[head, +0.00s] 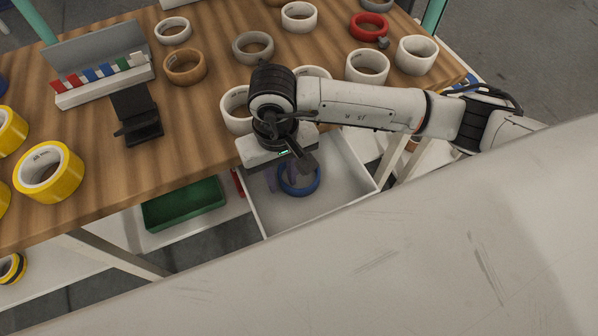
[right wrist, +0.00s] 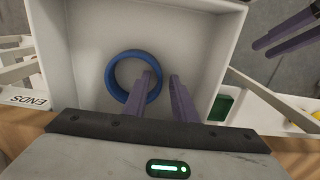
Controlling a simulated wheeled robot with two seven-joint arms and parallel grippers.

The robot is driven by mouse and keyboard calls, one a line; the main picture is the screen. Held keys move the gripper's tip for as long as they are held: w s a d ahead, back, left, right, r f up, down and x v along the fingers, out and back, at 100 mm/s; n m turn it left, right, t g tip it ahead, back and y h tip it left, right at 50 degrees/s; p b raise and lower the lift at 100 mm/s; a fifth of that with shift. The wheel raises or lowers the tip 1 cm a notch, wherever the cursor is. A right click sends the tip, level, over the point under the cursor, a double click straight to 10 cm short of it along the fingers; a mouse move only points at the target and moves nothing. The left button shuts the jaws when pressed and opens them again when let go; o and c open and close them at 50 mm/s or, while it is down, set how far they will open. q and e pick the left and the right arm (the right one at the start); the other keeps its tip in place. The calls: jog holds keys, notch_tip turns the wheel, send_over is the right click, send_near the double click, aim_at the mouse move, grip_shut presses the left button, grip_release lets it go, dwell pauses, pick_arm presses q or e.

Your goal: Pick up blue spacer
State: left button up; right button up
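The blue spacer (head: 300,192) is a blue ring lying in the white bin (head: 345,205) below the table's front edge. It also shows in the right wrist view (right wrist: 110,79). My right gripper (head: 281,178) points down into the bin over the ring.
A green tray (head: 183,205) sits left of the bin.

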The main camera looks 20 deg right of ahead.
grip_shut()
jog(key=shift+r, duration=0.1)
